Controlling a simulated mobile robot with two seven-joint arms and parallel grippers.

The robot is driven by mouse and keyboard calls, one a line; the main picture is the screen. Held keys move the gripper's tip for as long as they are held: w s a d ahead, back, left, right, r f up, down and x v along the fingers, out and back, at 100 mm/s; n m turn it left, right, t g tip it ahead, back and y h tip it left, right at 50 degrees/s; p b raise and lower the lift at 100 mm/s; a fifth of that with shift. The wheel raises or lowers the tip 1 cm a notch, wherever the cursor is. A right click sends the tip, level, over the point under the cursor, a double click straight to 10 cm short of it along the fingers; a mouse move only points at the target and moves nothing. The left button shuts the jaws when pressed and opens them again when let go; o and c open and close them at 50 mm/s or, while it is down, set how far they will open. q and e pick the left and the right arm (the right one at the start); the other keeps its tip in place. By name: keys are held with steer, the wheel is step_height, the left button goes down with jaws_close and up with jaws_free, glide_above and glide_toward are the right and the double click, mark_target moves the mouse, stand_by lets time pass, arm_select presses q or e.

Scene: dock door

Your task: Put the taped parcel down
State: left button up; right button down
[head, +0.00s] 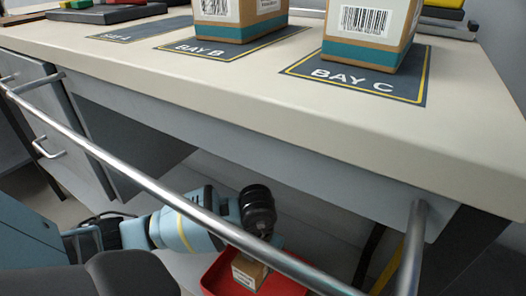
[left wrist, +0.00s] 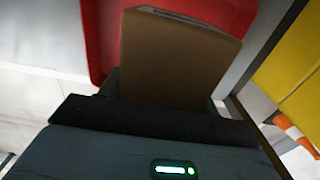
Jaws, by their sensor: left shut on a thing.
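A small brown parcel (head: 247,271) with a pale label shows low in the head view, at or in a red tray (head: 285,284) below the table. In the left wrist view the parcel (left wrist: 172,62) stands up from between the jaws, with the red tray (left wrist: 101,42) behind it. My left gripper (head: 262,243) is shut on the parcel, under the table's front edge. The fingertips are mostly hidden. I cannot tell whether the parcel touches the tray. No tape shows clearly on it. My right gripper is not in view.
A metal rail (head: 130,177) runs across in front of my left arm. On the table (head: 462,130), cartons with teal bands stand on the Bay B (head: 190,48) and Bay C (head: 410,92) mats. The visible part of the left mat (head: 130,32) is bare.

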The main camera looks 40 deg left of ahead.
arm_select(q)
steer(key=shift+f+b, duration=2.1)
steer(key=shift+f, duration=2.85)
steer(key=shift+f, duration=0.15)
steer(key=o, duration=1.2)
step_height(320, 180, up, 12)
steer(key=p, duration=0.4)
steer(key=shift+p, duration=0.4)
